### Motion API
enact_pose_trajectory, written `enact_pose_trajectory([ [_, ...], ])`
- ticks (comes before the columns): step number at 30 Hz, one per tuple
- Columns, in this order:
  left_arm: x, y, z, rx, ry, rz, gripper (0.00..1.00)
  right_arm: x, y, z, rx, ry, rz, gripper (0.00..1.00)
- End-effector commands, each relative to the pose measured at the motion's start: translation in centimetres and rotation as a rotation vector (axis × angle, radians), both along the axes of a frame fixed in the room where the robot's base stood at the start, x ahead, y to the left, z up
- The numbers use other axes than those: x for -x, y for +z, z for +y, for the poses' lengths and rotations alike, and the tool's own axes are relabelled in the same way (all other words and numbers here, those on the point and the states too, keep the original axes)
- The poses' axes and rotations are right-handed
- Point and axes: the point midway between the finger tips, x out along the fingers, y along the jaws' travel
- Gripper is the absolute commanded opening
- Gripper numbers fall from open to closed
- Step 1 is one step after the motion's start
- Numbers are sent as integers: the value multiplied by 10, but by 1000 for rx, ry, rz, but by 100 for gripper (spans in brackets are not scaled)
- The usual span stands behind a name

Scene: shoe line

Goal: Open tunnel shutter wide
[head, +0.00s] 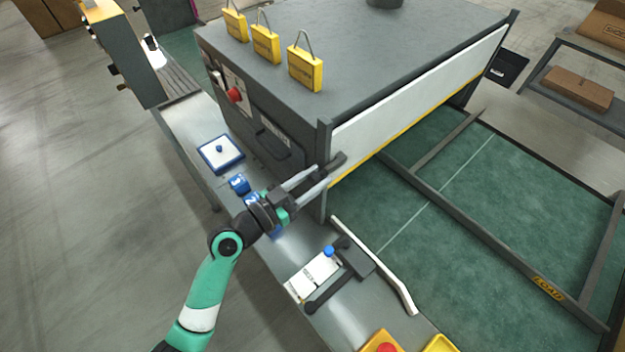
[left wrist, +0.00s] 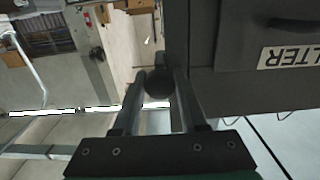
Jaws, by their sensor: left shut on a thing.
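The tunnel (head: 270,95) is a dark grey box on the line. Its shutter (head: 430,95) is a white panel with a yellow lower edge, with an open gap below it above the green bed. A dark handle (head: 337,162) sticks out at the shutter's near lower corner. My left gripper (head: 326,174) is shut on this handle. In the left wrist view the handle's round dark end (left wrist: 159,83) sits between the two fingers. The fingers hide part of the handle. My right gripper is not in view.
Several yellow padlock-like tags, one here (head: 306,68), stand on the tunnel roof. A red button (head: 235,94) is on its side. A fixture with a blue knob (head: 328,252) and a curved white rail (head: 375,265) lie nearby. A dark frame marked LOAD (head: 480,240) crosses the green bed.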

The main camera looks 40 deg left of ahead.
Motion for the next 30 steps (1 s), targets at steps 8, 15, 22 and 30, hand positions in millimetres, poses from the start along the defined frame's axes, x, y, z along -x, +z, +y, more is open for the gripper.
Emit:
enact_pose_trajectory([
  [8,0,4,0,1,-1,-3,0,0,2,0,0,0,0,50],
  [15,0,3,0,0,-1,-2,63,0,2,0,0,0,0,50],
  [22,0,3,0,0,-1,0,70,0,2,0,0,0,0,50],
  [30,17,2,5,0,3,1,70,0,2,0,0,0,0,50],
])
